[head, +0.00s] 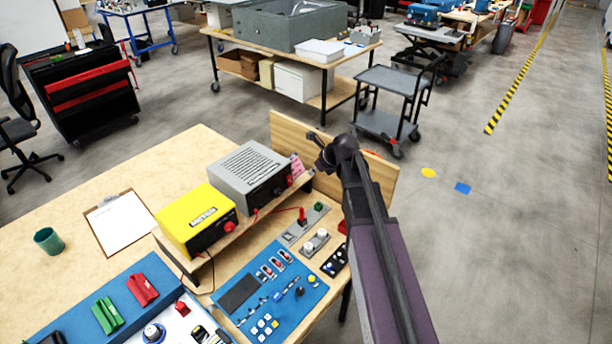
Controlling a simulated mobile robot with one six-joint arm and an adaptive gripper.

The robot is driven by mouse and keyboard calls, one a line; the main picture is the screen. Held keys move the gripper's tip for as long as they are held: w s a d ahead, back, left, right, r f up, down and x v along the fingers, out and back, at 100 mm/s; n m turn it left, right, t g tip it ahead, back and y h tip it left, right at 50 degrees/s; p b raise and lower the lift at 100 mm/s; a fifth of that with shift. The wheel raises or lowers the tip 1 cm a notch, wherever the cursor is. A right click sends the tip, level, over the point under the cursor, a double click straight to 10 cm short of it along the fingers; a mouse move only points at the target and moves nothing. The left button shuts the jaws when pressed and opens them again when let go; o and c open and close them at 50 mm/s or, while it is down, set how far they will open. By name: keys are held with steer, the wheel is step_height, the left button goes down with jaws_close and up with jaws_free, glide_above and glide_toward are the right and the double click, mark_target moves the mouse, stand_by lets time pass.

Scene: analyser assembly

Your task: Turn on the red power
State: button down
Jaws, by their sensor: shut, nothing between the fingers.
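My gripper (321,148) is shut and empty, held in the air at the end of my dark arm, above the table's right side and behind the small controls. Several red controls show, and I cannot tell which is the red power. A red upright lever (301,216) stands on a grey plate beside a green knob (319,206). A yellow box (196,219) has a red knob (229,225) on its front. A grey vented box (250,172) has a red knob (289,181). The gripper appears apart from all of them. Lever and knob settings are too small to read.
A blue panel (262,325) carries switches and buttons in front of the boxes. A wooden board (285,132) stands upright at the table's right back edge, near my arm. A clipboard (122,222) and a green cup (48,240) lie left. A grey cart (388,122) stands behind.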

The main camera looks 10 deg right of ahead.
mark_target(289, 181)
steer(key=shift+f, duration=0.1)
steer(key=shift+s+d+f+g+h, duration=0.15)
steer(key=shift+s+f+g+h, duration=0.15)
steer(key=shift+f+h, duration=0.15)
steer(key=shift+f, duration=0.1)
stand_by(0.3)
steer(key=w+a+r+b+x, duration=0.1)
steer(key=w+a+b+x, duration=0.1)
steer(key=b+x, duration=0.7)
steer(key=shift+b+x, duration=0.3)
steer(key=shift+x, duration=1.25)
steer(key=shift+w+a, duration=0.1)
steer(key=shift+a, duration=0.15)
